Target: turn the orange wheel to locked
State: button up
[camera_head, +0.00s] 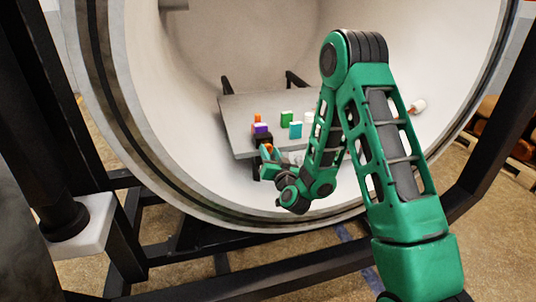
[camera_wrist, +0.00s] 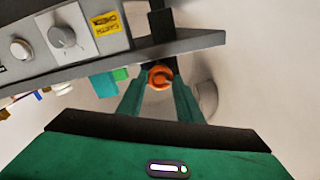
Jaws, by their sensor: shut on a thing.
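The orange wheel (camera_wrist: 160,77) shows at the middle of the wrist view, on a dark mount (camera_wrist: 161,30) at the edge of a grey plate. My gripper (camera_wrist: 160,88) has its two green fingers on either side of the wheel and is shut on it. The wheel's face shows a curved dark mark, too small to read as a lock position. In the head view a small bit of the orange wheel (camera_head: 268,148) shows at my gripper (camera_head: 269,153), by the plate's near left corner. My arm hides the area right of it.
The grey plate (camera_head: 236,112) lies inside the wide round chamber (camera_head: 150,70), bearing purple (camera_head: 261,128), green (camera_head: 287,118) and teal (camera_head: 295,130) blocks. The wrist view shows a panel with knobs (camera_wrist: 62,36) and a yellow label (camera_wrist: 106,23). Black frame bars (camera_head: 506,125) flank the opening.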

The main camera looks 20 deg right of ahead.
jog(key=m, duration=1.1)
jog(key=shift+s+a+f+m, duration=0.15)
jog(key=shift+a+f+m, duration=0.05)
jog(key=shift+f+m, duration=0.1)
dwell(0.4)
jog(key=o, duration=1)
jog(key=shift+r, duration=0.1)
jog(key=shift+o, duration=0.2)
jog(key=shift+d, duration=0.15)
